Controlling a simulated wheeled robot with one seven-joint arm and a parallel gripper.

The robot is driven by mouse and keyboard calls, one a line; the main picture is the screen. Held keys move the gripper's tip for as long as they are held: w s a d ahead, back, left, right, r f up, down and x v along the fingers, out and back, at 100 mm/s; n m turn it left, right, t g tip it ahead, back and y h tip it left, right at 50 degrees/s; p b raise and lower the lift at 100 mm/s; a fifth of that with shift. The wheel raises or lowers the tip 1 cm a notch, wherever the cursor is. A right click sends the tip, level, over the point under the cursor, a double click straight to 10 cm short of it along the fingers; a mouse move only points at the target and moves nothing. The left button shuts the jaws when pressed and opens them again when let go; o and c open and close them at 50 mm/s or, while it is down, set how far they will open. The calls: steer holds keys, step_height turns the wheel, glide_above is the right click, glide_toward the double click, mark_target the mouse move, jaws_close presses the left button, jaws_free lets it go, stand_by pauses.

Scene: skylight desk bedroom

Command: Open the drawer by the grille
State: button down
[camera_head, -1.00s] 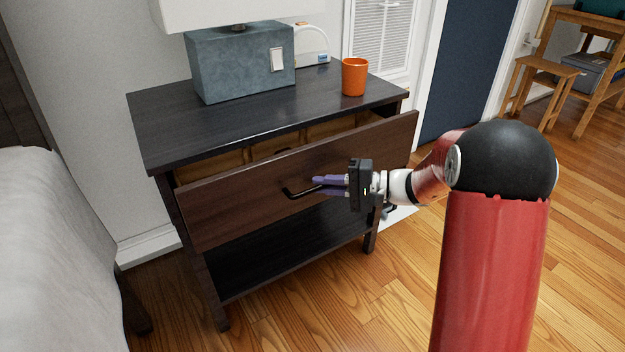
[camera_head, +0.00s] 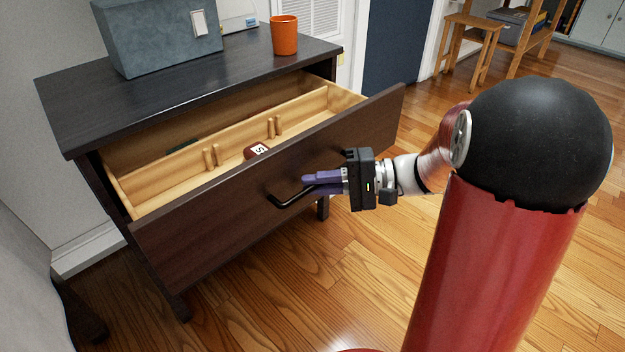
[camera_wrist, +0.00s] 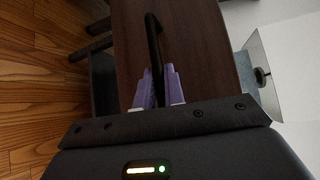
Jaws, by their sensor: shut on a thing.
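The drawer (camera_head: 180,234) of the dark nightstand stands well open, with its pale wood inside showing. Its black bar handle (camera_head: 286,198) is on the dark brown front. My gripper (camera_head: 306,186) is shut on the right part of the handle, its purple fingers on the bar. In the wrist view the handle (camera_wrist: 152,40) runs up from between the fingers (camera_wrist: 158,88). Inside the drawer are wooden dividers with pegs, a red and white item (camera_head: 257,151) partly hidden by the front, and a dark item (camera_head: 183,145) behind the divider.
A grille (camera_head: 322,20) is on the wall behind the nightstand. A bed edge (camera_head: 28,270) is at the left. Wooden floor is clear in front.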

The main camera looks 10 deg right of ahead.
steer(key=c, duration=1.5)
jaws_free()
steer(key=v, duration=0.8)
steer(key=shift+a, duration=0.1)
